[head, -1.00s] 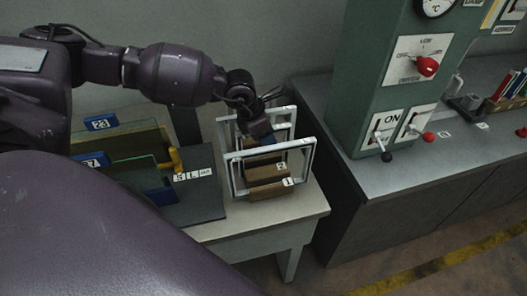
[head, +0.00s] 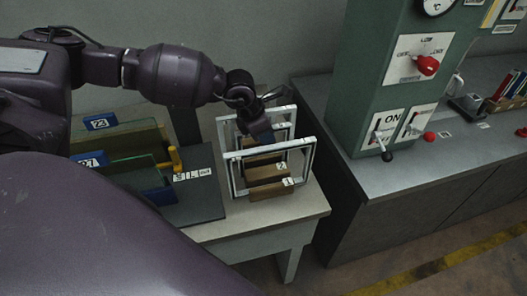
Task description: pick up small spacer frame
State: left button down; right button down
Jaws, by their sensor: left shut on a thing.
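Light grey rectangular spacer frames stand upright in brown slotted blocks on the small table. The front frame (head: 229,176) stands in the block (head: 270,189) labelled 1. Another frame (head: 222,126) stands behind it, near the block (head: 266,171) labelled 2. My left gripper (head: 262,138) reaches down among the frames from behind and is shut on a spacer frame. The fingertips and the exact grip point are partly hidden, so I cannot tell clearly which frame is held. My right gripper is not in view.
A dark board (head: 200,208) with glass panes and blue tags 23 and 27 lies left of the frames. A green machine cabinet (head: 350,120) with levers stands at the right on a grey counter (head: 395,180). The table's front right corner (head: 315,208) is clear.

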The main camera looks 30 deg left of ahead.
pick_arm(q)
jog(key=shift+r, duration=0.1)
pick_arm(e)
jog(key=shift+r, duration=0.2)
